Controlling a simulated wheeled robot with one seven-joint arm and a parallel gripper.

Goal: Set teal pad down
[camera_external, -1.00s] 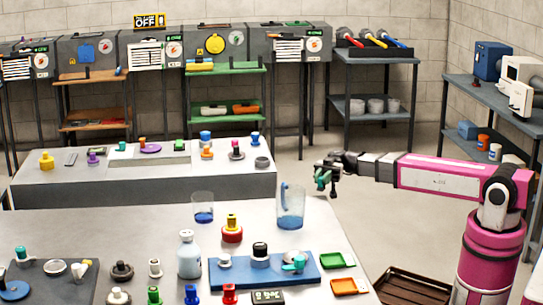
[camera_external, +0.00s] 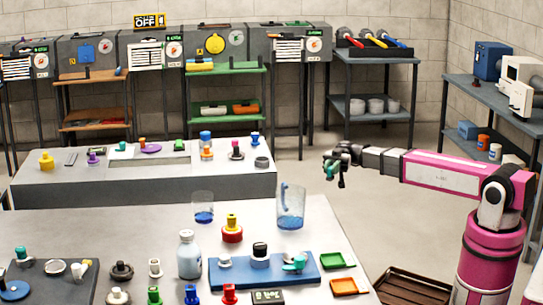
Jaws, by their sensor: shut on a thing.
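My gripper (camera_external: 337,172) is at the end of the pink arm, over the open floor to the right of the back grey bench. It is shut on a small teal thing, which I take to be the teal pad (camera_external: 331,171). The dark fingers cover part of it, so its full shape is hidden. It is held in the air, apart from both benches. Another teal piece (camera_external: 294,264) lies on the blue tray on the front table.
The back bench (camera_external: 230,188) holds several small knobbed pieces. The front table (camera_external: 250,215) holds a jug (camera_external: 291,207), a beaker (camera_external: 203,207), a bottle (camera_external: 189,254) and a blue tray (camera_external: 311,277). A brown tray (camera_external: 388,281) is low at the right.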

